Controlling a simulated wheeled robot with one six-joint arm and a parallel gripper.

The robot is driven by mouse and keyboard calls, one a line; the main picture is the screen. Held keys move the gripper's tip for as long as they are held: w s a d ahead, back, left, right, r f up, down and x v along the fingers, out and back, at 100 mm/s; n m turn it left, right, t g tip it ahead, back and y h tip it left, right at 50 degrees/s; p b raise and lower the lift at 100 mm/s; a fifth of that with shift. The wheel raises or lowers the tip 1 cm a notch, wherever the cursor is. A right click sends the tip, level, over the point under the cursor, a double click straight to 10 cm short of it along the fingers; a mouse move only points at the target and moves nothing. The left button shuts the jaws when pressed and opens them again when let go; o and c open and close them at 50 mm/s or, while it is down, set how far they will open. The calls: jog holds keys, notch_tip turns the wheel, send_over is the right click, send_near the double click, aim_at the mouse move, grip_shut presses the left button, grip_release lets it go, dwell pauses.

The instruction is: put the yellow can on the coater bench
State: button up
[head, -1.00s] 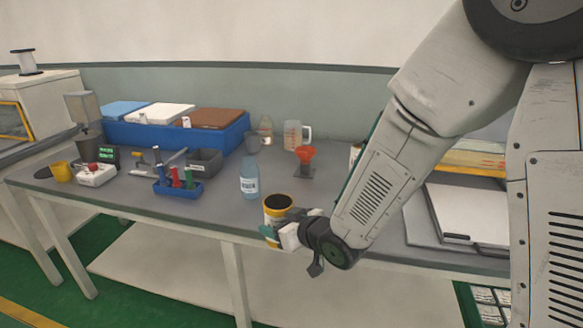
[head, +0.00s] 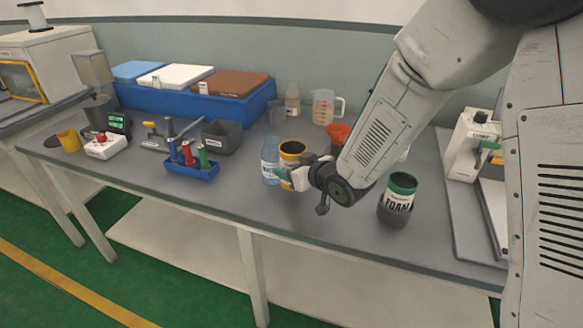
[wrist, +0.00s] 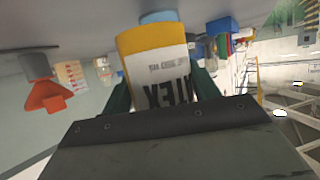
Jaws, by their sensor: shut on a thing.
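The yellow can (head: 292,151), yellow with a white label and dark open top, is upright in my gripper (head: 288,178) over the long grey bench (head: 235,205). My gripper is shut on it. The can is just right of a clear blue bottle (head: 270,160); I cannot tell whether they touch. The wrist view shows the can (wrist: 150,42) upside down between the fingers (wrist: 163,85). Its base is partly hidden in the head view, so contact with the bench is unclear.
An orange funnel (head: 337,131) stands behind the gripper, and a green-topped foam can (head: 400,193) is to the right. A blue rack (head: 190,168) is to the left.

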jog(key=shift+w+a+f, duration=0.1)
jog(key=shift+w, duration=0.5)
notch_tip(320, 180, down, 4)
jog(key=shift+r, duration=0.25)
jog(key=o, duration=1.1)
jog(key=shift+f, duration=0.1)
